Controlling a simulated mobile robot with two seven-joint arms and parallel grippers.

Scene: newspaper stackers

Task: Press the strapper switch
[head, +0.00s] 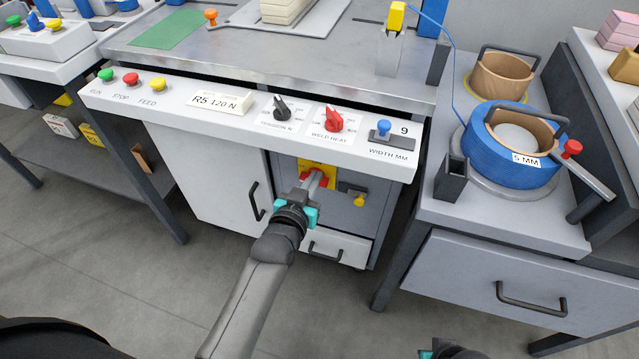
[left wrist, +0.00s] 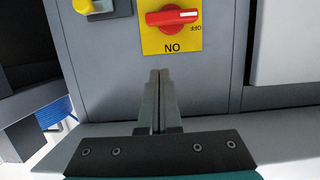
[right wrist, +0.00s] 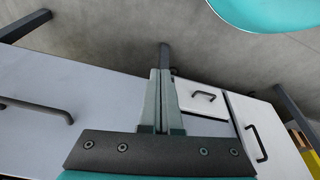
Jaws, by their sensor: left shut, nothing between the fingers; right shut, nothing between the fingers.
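The strapper switch (left wrist: 172,17) is a red rotary handle on a yellow plate (left wrist: 155,43) marked "OFF" and "ON", seen upside down in the left wrist view. The white mark on its handle points right, towards the "OFF" lettering. In the head view its yellow plate (head: 318,165) is on the grey front below the control panel, and my gripper partly hides the handle. My left gripper (left wrist: 159,75) is shut and empty, pointing at the cabinet front close to the switch; contact cannot be told. My right gripper (right wrist: 163,72) is shut and empty, facing cabinet fronts and floor.
The control panel (head: 250,125) with knobs and buttons overhangs the switch. A yellow knob on a dark bracket (head: 353,190) is just right of the switch. A white door (head: 210,180) is left. A blue strap reel (head: 512,150) stands on the right-hand cabinet. Floor in front is clear.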

